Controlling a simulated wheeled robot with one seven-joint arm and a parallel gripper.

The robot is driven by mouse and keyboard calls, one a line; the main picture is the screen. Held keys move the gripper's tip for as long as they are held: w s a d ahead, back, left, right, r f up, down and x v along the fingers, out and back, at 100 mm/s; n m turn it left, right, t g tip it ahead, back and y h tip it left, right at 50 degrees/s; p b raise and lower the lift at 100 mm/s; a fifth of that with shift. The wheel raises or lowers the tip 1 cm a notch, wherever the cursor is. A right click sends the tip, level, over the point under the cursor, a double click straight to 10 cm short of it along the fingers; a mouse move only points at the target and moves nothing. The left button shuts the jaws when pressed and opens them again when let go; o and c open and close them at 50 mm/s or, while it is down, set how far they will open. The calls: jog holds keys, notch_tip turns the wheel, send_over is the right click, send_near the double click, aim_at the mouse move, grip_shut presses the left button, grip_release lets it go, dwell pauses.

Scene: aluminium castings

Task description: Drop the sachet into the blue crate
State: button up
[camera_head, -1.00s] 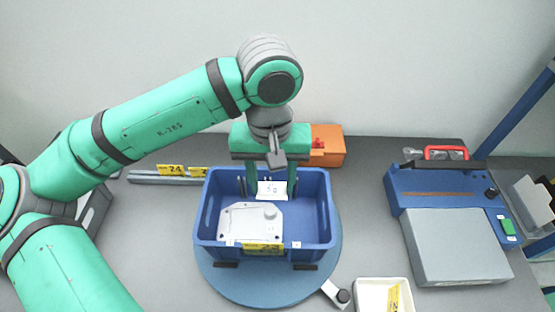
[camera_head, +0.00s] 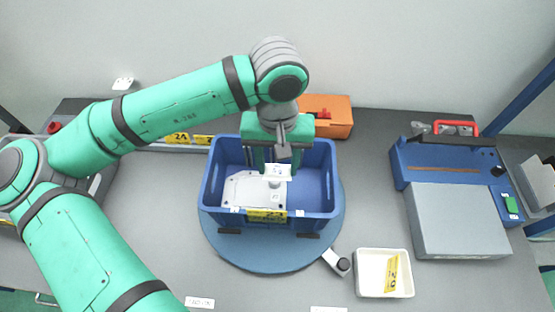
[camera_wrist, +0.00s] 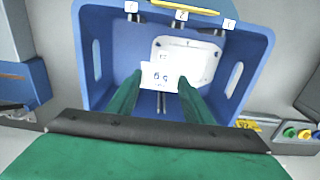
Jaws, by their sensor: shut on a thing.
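The sachet (camera_head: 278,172) is a small white packet with dark marks. It also shows in the wrist view (camera_wrist: 160,76). My gripper (camera_head: 277,170) is shut on it, with the two green fingers (camera_wrist: 160,88) at its sides. The blue crate (camera_head: 328,190) stands below, and the sachet is over its inside, apart from the floor as far as I can tell. A pale grey casting (camera_head: 240,190) lies in the crate, partly behind the sachet in the wrist view (camera_wrist: 190,55). The sachet's exact height is hard to judge.
The crate stands on a round blue turntable (camera_head: 262,258) with a handle. An orange box (camera_head: 335,112) is behind. A white tray (camera_head: 365,285) with a yellow tag is at front right. A blue machine with a grey plate (camera_head: 455,222) stands on the right.

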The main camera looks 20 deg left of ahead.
aim_at(278, 169)
jog(key=o, duration=1.1)
jog(key=shift+r, duration=0.1)
notch_tip(278, 169, up, 11)
jog(key=shift+f, duration=0.2)
